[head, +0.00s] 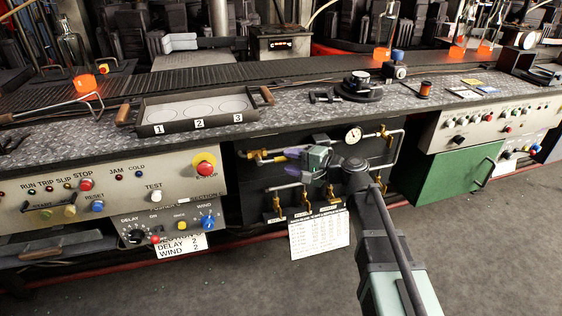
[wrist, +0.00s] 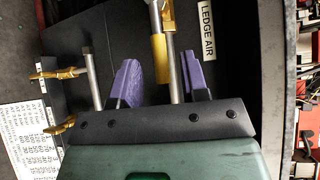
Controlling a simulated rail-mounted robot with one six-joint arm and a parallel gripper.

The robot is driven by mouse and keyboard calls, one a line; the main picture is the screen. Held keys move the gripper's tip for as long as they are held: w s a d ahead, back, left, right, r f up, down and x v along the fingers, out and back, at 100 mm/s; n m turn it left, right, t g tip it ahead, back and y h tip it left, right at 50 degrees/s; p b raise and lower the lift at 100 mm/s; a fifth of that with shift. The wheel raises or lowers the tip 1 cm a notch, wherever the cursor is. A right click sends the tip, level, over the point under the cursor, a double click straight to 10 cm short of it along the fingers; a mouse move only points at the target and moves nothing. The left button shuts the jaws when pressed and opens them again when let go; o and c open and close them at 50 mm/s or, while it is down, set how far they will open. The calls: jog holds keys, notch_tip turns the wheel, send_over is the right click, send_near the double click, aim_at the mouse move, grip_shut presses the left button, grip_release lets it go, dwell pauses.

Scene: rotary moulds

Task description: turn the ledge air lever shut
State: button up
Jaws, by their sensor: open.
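The ledge air lever is a yellow handle (wrist: 158,48) lying along a steel pipe in the wrist view, beside a white label reading LEDGE AIR (wrist: 207,30). In the head view, a yellow handle (head: 262,153) shows on the upper-left pipe of the dark valve panel. My gripper (wrist: 160,66) is open, with purple fingers on either side of the pipe, just short of the yellow handle. In the head view my gripper (head: 284,163) is in front of the panel and hides part of the pipe. I cannot tell whether either finger touches anything.
A pressure gauge (head: 353,135) and more pipes are at the panel's upper right. Several brass valves (head: 277,204) line the lower panel above a printed chart (head: 319,233). The counter (head: 300,92) overhangs the panel. The floor in front (head: 240,275) is clear.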

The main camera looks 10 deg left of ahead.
aim_at(284, 160)
jog(key=x, duration=0.3)
jog(key=shift+w+a, duration=0.15)
jog(key=shift+a, duration=0.1)
jog(key=shift+c, duration=0.4)
grip_shut()
